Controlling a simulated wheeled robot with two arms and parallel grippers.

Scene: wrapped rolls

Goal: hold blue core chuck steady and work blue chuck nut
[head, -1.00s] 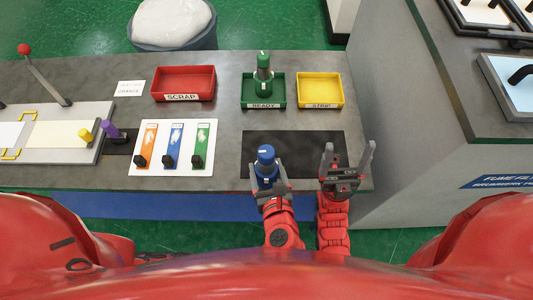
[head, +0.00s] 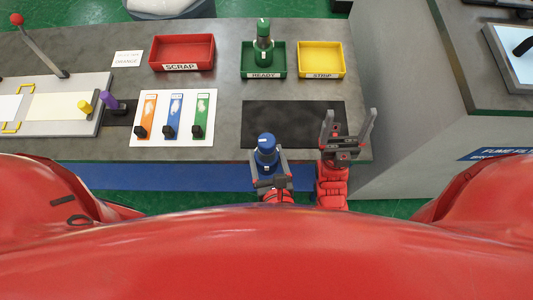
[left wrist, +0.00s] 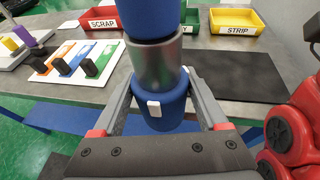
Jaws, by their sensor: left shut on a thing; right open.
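The blue core chuck (head: 266,150) is upright in my left gripper (head: 268,166), near the front edge of the dark mat. In the left wrist view the chuck shows a blue upper part (left wrist: 152,18), a bare metal band (left wrist: 157,64) and a blue lower part (left wrist: 165,108) with a white mark. My left fingers (left wrist: 163,105) close on the sides of the lower part. I cannot tell which blue part is the nut. My right gripper (head: 348,128) is open and empty, fingers up, to the right of the chuck and apart from it.
The dark mat (head: 300,118) is bare. Behind it stand the green READY tray (head: 249,73) with a green chuck (head: 263,45) and the empty yellow STRIP tray (head: 320,60). The red SCRAP tray (head: 182,52) and a colour-striped board (head: 173,117) are left. A grey cabinet (head: 400,100) stands right.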

